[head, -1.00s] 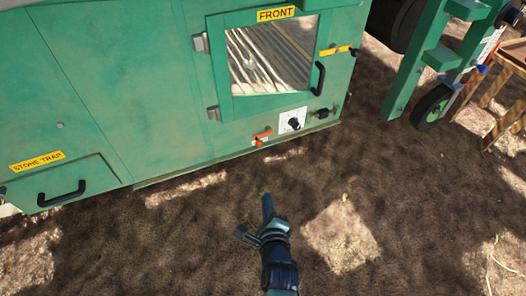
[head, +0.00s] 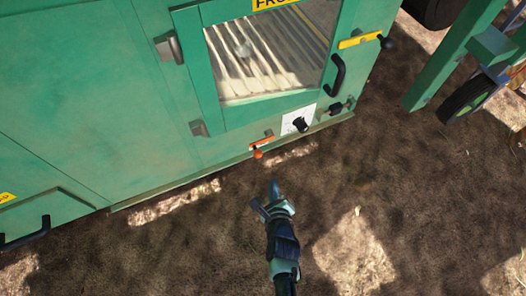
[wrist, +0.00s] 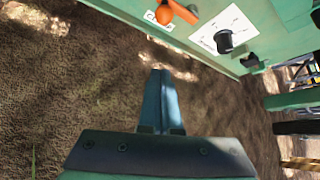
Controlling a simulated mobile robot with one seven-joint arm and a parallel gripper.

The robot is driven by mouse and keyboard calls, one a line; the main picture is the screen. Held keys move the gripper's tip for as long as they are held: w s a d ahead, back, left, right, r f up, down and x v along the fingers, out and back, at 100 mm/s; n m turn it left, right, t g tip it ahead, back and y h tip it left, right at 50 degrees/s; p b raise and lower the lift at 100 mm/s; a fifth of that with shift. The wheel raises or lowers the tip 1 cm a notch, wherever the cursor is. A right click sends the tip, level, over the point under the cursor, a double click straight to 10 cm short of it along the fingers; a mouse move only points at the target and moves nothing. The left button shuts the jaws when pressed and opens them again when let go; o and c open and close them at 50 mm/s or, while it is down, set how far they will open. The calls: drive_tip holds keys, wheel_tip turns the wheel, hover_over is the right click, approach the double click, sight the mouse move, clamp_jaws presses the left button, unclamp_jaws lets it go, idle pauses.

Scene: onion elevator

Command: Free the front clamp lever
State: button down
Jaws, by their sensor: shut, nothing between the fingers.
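A small orange lever (head: 258,154) with a round knob sits low on the green machine's front face, below the hatch marked FRONT. It also shows in the wrist view (wrist: 180,12) at the top, beside a white label (wrist: 162,18) whose text looks like "CLAMP". My gripper (head: 274,187) is below and a little right of the lever in the head view, over the soil, apart from it. The fingers are together and empty; in the wrist view they show as a blue-grey pair (wrist: 160,82) pointing toward the machine.
A black knob on a white plate (head: 299,122) is right of the lever, with another black fitting (head: 342,107) beyond. The hatch window (head: 262,52) has a black handle (head: 338,72) and a yellow latch (head: 359,41). A green leg and wheel (head: 466,100) stand at right. Bare soil is open before the machine.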

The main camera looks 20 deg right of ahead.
drive_tip(key=shift+s, duration=0.1)
drive_tip(key=shift+f, duration=0.1)
drive_tip(key=b+x, duration=0.8)
drive_tip(key=x, duration=0.3)
drive_tip(key=shift+w+a+r, duration=0.1)
drive_tip(key=shift+a+r, duration=0.3)
drive_tip(key=shift+r, duration=0.25)
drive_tip(key=shift+w+a+r, duration=0.1)
drive_tip(key=shift+a+r, duration=0.3)
drive_tip(key=shift+r, duration=0.3)
drive_tip(key=shift+w+a+r, duration=0.1)
drive_tip(key=shift+a+r, duration=0.3)
drive_tip(key=shift+r, duration=0.25)
